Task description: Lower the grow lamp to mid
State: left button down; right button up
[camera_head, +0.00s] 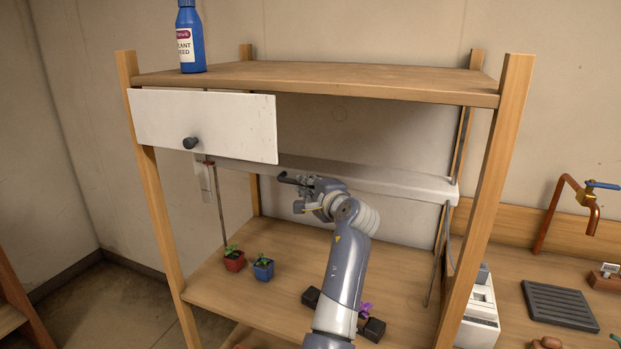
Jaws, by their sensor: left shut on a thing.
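The grow lamp (400,184) is a long pale bar across the wooden shelf unit, below its top board. Cords or rods run at both of its ends. My left gripper (293,190) is at the middle of the lamp's front, shut on a small dark handle (287,179) there. The fingers hide part of the handle. My left arm rises from the bottom and covers part of the shelf behind it. My right gripper is not in view.
A white panel with a black knob (190,143) hangs at upper left. A blue bottle (190,38) stands on the top board. Red (234,262) and blue (263,271) seedling pots and dark blocks stand on the lower board. A copper tap (560,205) is at right.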

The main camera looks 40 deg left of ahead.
pick_arm(q)
jog(key=shift+a+r, duration=0.1)
jog(key=shift+a, duration=0.05)
jog(key=c, duration=1.8)
grip_release()
jog(key=shift+o, duration=1)
jog(key=shift+a, duration=0.15)
jog(key=f+v, duration=0.1)
jog(key=v, duration=0.6)
jog(key=shift+r, duration=0.35)
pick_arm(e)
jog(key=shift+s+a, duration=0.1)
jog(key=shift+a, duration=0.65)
